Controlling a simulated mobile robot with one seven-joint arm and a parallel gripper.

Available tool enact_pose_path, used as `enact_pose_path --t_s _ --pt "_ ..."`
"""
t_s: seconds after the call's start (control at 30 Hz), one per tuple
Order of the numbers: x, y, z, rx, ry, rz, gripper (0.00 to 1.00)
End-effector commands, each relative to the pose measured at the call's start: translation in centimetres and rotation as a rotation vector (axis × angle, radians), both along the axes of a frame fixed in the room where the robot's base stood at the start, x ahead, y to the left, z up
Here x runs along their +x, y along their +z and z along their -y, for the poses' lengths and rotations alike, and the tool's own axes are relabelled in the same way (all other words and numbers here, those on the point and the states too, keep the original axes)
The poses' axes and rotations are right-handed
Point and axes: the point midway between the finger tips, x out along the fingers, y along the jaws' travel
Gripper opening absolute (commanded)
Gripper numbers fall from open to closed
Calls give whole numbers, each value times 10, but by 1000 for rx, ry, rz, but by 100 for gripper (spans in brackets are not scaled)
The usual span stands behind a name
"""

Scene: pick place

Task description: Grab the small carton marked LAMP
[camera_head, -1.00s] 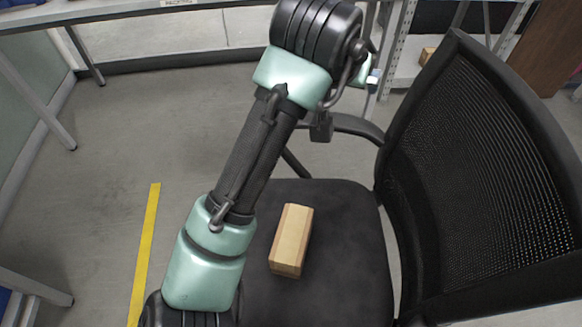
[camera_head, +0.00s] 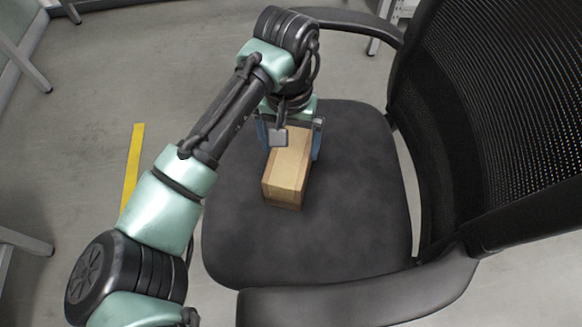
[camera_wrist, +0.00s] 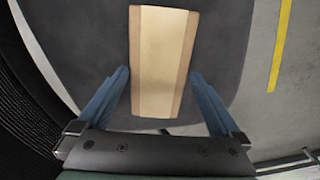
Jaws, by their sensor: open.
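A small brown carton (camera_head: 286,172) with a paler strip along its top lies on the black seat of an office chair. No LAMP marking is readable on it. My gripper (camera_head: 290,150) is at the far end of the carton, its blue fingers spread to either side. In the wrist view the carton (camera_wrist: 160,60) lies ahead of and partly between the open fingertips of my gripper (camera_wrist: 160,76), with a gap on each side. I cannot tell how far the fingers are above the seat.
The chair seat (camera_head: 340,235) is otherwise bare. The mesh backrest (camera_head: 480,130) rises on the right, with one armrest (camera_head: 350,300) in front and another (camera_head: 345,22) behind. A yellow floor stripe (camera_head: 131,165) lies on the left.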

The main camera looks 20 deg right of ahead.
Motion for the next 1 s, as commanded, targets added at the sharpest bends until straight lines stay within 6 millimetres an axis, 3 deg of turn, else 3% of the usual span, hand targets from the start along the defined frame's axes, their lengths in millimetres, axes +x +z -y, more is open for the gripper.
enact_pose_path --t_s 0.27,0.63,0.9,1.0 --pt "0 -16 0 0 0 2 100" --pt "-1 -61 2 0 0 2 100" --pt "-1 -62 2 -1 0 2 100" --pt "-1 -61 2 -2 0 2 84"
